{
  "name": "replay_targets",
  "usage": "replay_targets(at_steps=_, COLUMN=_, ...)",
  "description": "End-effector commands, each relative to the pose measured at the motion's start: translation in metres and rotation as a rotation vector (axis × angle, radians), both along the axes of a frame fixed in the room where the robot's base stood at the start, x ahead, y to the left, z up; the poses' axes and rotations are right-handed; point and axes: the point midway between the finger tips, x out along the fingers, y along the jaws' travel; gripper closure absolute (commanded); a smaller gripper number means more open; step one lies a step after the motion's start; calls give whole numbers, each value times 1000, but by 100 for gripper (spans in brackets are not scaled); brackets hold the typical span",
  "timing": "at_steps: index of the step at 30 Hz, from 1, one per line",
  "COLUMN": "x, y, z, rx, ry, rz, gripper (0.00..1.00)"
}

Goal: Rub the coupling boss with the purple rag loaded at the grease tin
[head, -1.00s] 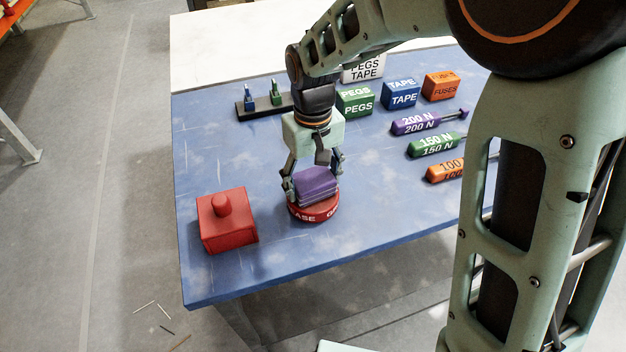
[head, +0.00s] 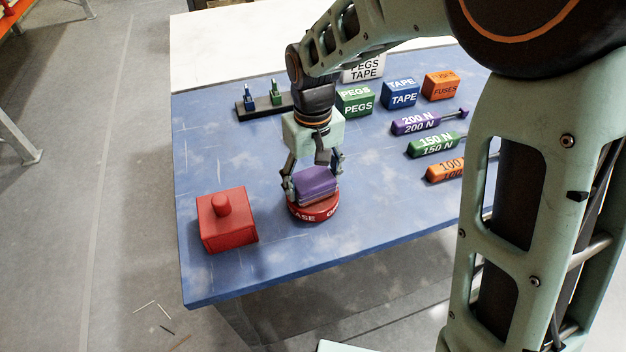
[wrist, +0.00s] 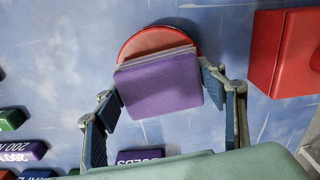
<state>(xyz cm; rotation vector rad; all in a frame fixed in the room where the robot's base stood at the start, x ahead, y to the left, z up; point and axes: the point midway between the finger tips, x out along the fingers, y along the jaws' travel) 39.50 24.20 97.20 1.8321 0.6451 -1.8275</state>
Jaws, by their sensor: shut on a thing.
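The purple rag (head: 316,181) is a folded block held between the fingers of my gripper (head: 318,178). It also shows in the wrist view (wrist: 160,88), between the two finger pads. The rag is on or just over the red grease tin (head: 316,212), covering most of its top; contact is hard to tell. The tin's rim also shows beyond the rag in the wrist view (wrist: 150,40). A red block with a round knob on top, apparently the coupling boss (head: 222,206), stands left of the tin. Its edge shows at the right of the wrist view (wrist: 285,55).
Purple (head: 428,122), green (head: 436,144) and orange (head: 446,170) torque tools lie at right. Boxes of pegs (head: 356,101), tape (head: 401,94) and fuses (head: 440,85) stand behind. A black rack (head: 264,106) stands at the back left. The blue table's front is clear.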

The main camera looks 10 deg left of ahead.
Motion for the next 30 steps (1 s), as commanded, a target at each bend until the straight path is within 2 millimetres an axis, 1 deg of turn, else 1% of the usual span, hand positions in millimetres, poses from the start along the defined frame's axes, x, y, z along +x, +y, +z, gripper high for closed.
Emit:
replay_targets(at_steps=2, x=-1, y=-1, z=1, rx=-2, ry=2, rz=0, gripper=55)
replay_targets(at_steps=5, x=-1, y=-1, z=7, rx=-2, ry=2, rz=0, gripper=55)
replay_targets(at_steps=24, x=0, y=0, z=60, rx=-1, ry=1, rz=0, gripper=55)
replay_targets(at_steps=27, x=0, y=0, z=68, rx=0, ry=0, rz=0, gripper=55)
replay_targets(at_steps=30, x=0, y=0, z=71, rx=-1, ry=1, rz=0, gripper=55)
